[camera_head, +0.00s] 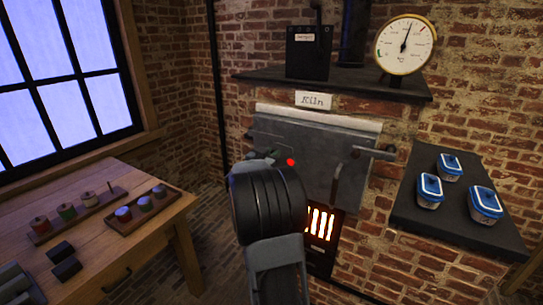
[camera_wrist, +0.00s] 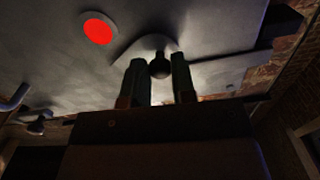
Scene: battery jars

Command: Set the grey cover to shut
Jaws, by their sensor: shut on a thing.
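The grey cover (camera_head: 318,133) is a broad metal plate on the front of the brick kiln, under the "Kiln" label, with a pale strip along its top edge. A red round spot (camera_head: 290,162) is on it, and it also shows in the wrist view (camera_wrist: 98,29). My gripper (camera_head: 262,156) is at the cover's lower left, partly hidden behind my own wrist. In the wrist view, my gripper (camera_wrist: 159,78) has its two fingers closed on a dark rounded knob (camera_wrist: 160,64) against the grey metal. I cannot tell how far open the cover stands.
A lever (camera_head: 338,180) and a side handle (camera_head: 374,152) are at the cover's right. A glowing grate (camera_head: 320,222) is below. A dark shelf (camera_head: 415,222) with blue-lidded jars is at right; a wooden table (camera_head: 105,272) with trays is at left. A gauge (camera_head: 405,44) stands above.

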